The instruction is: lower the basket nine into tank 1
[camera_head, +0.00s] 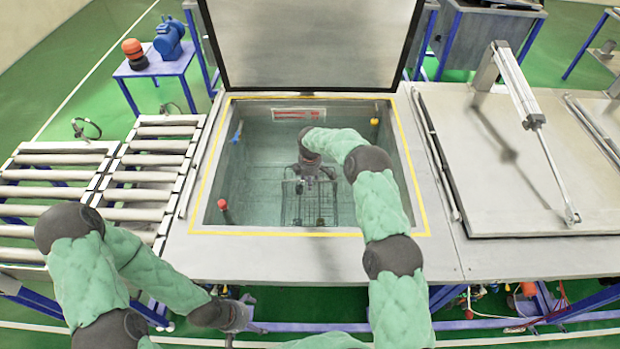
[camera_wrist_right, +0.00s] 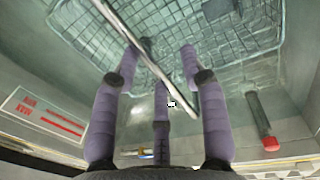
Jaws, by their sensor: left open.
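Tank 1 (camera_head: 408,190) is the open tank with a yellow edge line; its lid (camera_head: 305,45) stands raised behind it. The wire basket (camera_head: 312,210) is inside the tank, below the rim; its mesh also shows in the right wrist view (camera_wrist_right: 230,35). My right gripper (camera_head: 316,178) reaches down into the tank above the basket. In the right wrist view a thin bar (camera_wrist_right: 150,62), seemingly the basket's handle, crosses between its fingers (camera_wrist_right: 160,70); whether they clasp it is unclear. My left gripper (camera_head: 240,318) is open and empty, low in front of the tank's front edge. No number shows on the basket.
A roller conveyor (camera_head: 150,160) stands left of the tank. A closed lid with a cylinder (camera_head: 520,85) is on the right. Red-capped rods (camera_head: 223,205) and a yellow-capped one (camera_head: 375,121) stand at the tank walls. A blue table (camera_head: 155,68) is at back left.

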